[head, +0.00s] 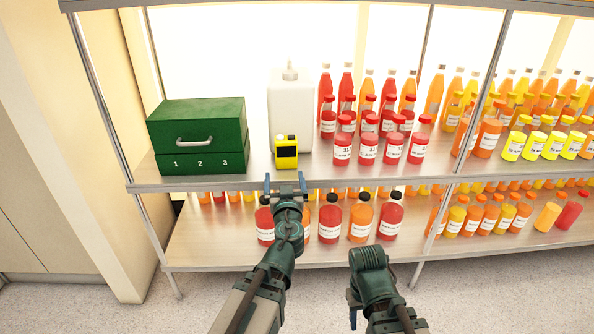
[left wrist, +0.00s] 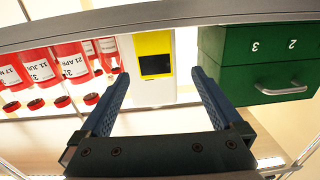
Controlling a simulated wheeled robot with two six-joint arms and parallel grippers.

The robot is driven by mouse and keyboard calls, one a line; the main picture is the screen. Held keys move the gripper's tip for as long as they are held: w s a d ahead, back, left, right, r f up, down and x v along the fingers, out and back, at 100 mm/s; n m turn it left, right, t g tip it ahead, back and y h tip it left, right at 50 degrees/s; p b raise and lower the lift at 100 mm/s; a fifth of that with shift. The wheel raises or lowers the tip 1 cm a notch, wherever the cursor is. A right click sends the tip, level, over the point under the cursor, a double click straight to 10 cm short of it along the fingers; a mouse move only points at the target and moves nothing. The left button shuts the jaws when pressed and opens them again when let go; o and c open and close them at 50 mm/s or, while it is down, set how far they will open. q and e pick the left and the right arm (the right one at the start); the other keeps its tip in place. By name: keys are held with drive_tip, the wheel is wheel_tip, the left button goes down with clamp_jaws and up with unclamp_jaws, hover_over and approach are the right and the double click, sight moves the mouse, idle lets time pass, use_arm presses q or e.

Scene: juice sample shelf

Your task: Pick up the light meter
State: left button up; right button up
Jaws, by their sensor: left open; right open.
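The light meter (head: 286,152) is a small yellow box with a dark screen. It stands upright near the front edge of the upper shelf, right of a green drawer box. In the left wrist view the light meter (left wrist: 155,56) appears upside down beyond my fingers. My left gripper (head: 285,180) is open and empty just in front of the meter, with its fingers (left wrist: 160,76) spread to either side and a gap before it. My right gripper (head: 353,308) is low in front of the shelves, open and only partly visible, with nothing seen in it.
The green box (head: 203,138) stands close on the left. A white jug (head: 290,108) is behind the meter. Several red bottles (head: 342,149) stand to the right. The upper shelf's front edge (head: 350,180) runs beneath the meter.

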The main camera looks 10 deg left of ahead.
sight(286, 157)
use_arm(q)
drive_tip(key=shift+w+d+f+h, duration=0.1)
drive_tip(key=shift+d+f+h, duration=0.15)
drive_tip(key=shift+d+h, duration=0.05)
drive_tip(key=x, duration=0.8)
drive_tip(key=shift+w+r, duration=0.15)
drive_tip(key=shift+w, duration=0.15)
drive_tip(key=shift+r+x, duration=0.2)
drive_tip(key=shift+x, duration=2.5)
drive_tip(key=shift+s+d, duration=0.1)
drive_tip(key=c, duration=1.4)
